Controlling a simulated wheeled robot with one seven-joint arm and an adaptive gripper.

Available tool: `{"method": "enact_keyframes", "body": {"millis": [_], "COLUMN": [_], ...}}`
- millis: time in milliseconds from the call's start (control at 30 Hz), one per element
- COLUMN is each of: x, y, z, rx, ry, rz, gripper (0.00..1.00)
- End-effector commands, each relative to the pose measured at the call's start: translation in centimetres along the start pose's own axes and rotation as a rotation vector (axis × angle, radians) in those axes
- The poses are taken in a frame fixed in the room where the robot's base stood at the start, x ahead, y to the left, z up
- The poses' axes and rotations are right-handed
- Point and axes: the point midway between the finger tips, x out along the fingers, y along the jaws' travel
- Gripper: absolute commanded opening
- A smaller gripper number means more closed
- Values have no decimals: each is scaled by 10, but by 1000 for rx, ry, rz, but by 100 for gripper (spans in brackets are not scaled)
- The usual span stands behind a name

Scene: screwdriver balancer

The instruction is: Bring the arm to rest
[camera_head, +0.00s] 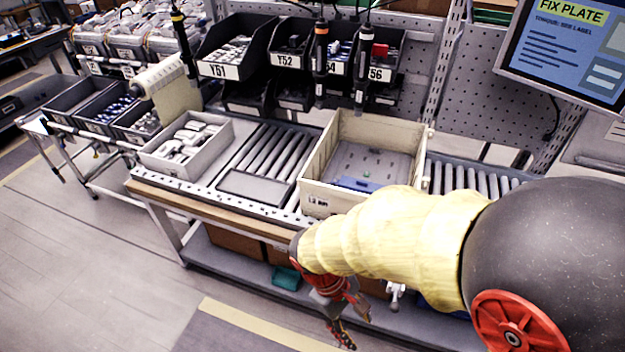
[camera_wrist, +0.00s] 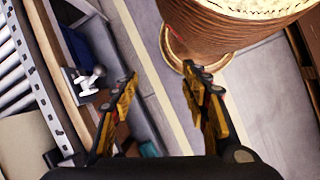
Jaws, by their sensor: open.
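My gripper (camera_head: 345,318) hangs low in front of the workbench, below the level of its top, at the end of my yellow-sleeved arm. In the wrist view my gripper (camera_wrist: 165,85) has its two fingers apart, with only floor between the tips. It is open and holds nothing. My arm hides part of the bench front and the crate's near right corner.
A beige crate (camera_head: 322,190) stands on the bench's roller conveyor (camera_head: 270,150), with a grey tray of white parts (camera_head: 185,145) to its left. Screwdrivers hang above. A screen (camera_head: 570,50) is at upper right. The floor (camera_head: 90,270) at left is clear.

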Motion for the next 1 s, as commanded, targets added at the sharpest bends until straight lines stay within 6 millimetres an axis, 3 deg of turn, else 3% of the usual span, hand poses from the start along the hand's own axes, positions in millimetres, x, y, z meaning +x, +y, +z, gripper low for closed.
{"method": "enact_keyframes", "body": {"millis": [367, 600, 800, 1000], "x": [-89, -137, -166, -168], "y": [27, 54, 78, 88], "z": [44, 92, 132, 147], "rx": [459, 665, 792, 854], "ry": [408, 634, 770, 788], "rz": [-165, -164, -104, -88], "gripper": [46, 46, 46, 46]}}
